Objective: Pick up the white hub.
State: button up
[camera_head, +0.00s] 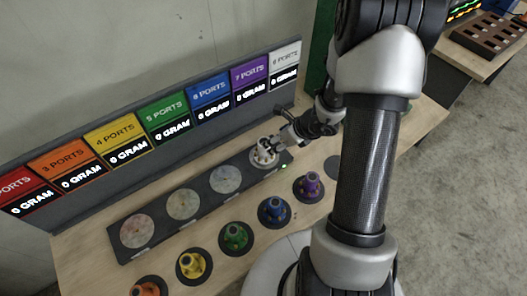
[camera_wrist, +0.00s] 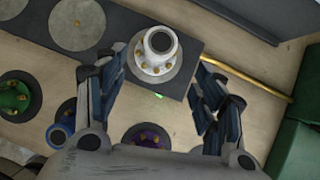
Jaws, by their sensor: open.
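The white hub (camera_head: 263,156) stands upright on the disc at the right end of a dark strip (camera_head: 224,205) on the wooden table. In the wrist view the white hub (camera_wrist: 158,53) shows its round open top and brass-coloured bolts on its flange. My gripper (camera_head: 277,143) is right at the hub in the head view. In the wrist view my gripper (camera_wrist: 160,70) is open, with one finger to the left of the hub and one to the right. I see no clear contact, and the height of the fingertips against the hub is hard to tell.
Purple (camera_head: 308,187), blue (camera_head: 274,211), green (camera_head: 235,236), yellow (camera_head: 193,263) and orange (camera_head: 148,288) hubs stand on dark round pads in front. A bare pad (camera_head: 332,166) lies farther right. A row of coloured port displays (camera_head: 163,120) stands behind. A brass-coloured rod (camera_wrist: 250,79) lies right of the strip.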

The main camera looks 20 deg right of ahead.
jog(key=b+x, duration=0.1)
jog(key=x, duration=0.5)
jog(key=shift+w+a+f+b, duration=0.15)
jog(key=shift+f+b, duration=0.15)
jog(key=shift+f, duration=0.05)
jog(key=b+x, duration=0.1)
jog(key=x, duration=0.4)
jog(key=shift+f, duration=0.2)
jog(key=shift+c, duration=0.3)
grip_shut()
